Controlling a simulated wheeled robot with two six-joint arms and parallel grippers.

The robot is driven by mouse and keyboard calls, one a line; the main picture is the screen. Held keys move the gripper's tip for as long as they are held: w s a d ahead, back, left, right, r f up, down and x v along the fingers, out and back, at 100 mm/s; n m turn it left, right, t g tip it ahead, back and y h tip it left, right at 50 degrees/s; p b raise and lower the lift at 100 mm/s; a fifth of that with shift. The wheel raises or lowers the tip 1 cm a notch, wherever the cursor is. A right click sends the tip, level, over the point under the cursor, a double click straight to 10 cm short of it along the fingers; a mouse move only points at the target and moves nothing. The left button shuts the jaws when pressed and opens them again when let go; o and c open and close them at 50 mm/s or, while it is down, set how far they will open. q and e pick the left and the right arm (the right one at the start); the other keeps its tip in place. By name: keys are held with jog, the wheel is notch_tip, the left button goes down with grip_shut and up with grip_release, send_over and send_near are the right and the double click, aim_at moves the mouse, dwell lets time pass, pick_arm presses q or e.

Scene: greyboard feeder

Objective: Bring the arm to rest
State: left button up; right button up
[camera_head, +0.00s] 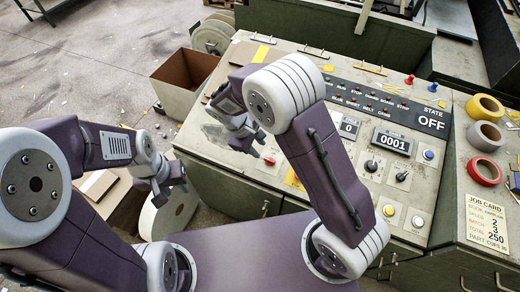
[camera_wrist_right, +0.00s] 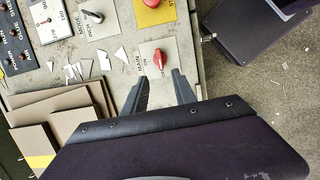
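My left gripper (camera_head: 172,190) hangs at the left in the head view, over the floor beside the machine. It looks open, with nothing seen between its fingers. My right gripper (camera_head: 252,148) is over the left part of the control panel, its forearm crossing the panel. In the right wrist view my right gripper (camera_wrist_right: 160,88) is open and empty. A red rotary knob (camera_wrist_right: 160,59) on a pale plate lies just beyond its fingertips, apart from them. The knob also shows in the head view (camera_head: 269,160).
The panel (camera_head: 350,205) carries switches, a counter (camera_head: 392,142) and a state sign (camera_head: 432,115) reading OFF. Tape rolls (camera_head: 485,136) and a job card (camera_head: 487,222) lie at right. Grey boards (camera_wrist_right: 58,115) lie beside the right gripper. An open cardboard box (camera_head: 185,80) stands behind.

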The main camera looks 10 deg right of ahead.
dwell(0.4)
jog(key=s+d+r+m+y, duration=0.25)
jog(key=d+r+m, duration=0.35)
jog(key=d, duration=0.5)
jog(key=s+f+m+y, duration=0.1)
jog(key=s+m, duration=0.4)
jog(key=s, duration=0.5)
jog(key=shift+a+f+y, duration=0.15)
jog(key=shift+f+y, duration=0.1)
jog(key=shift+y, duration=0.1)
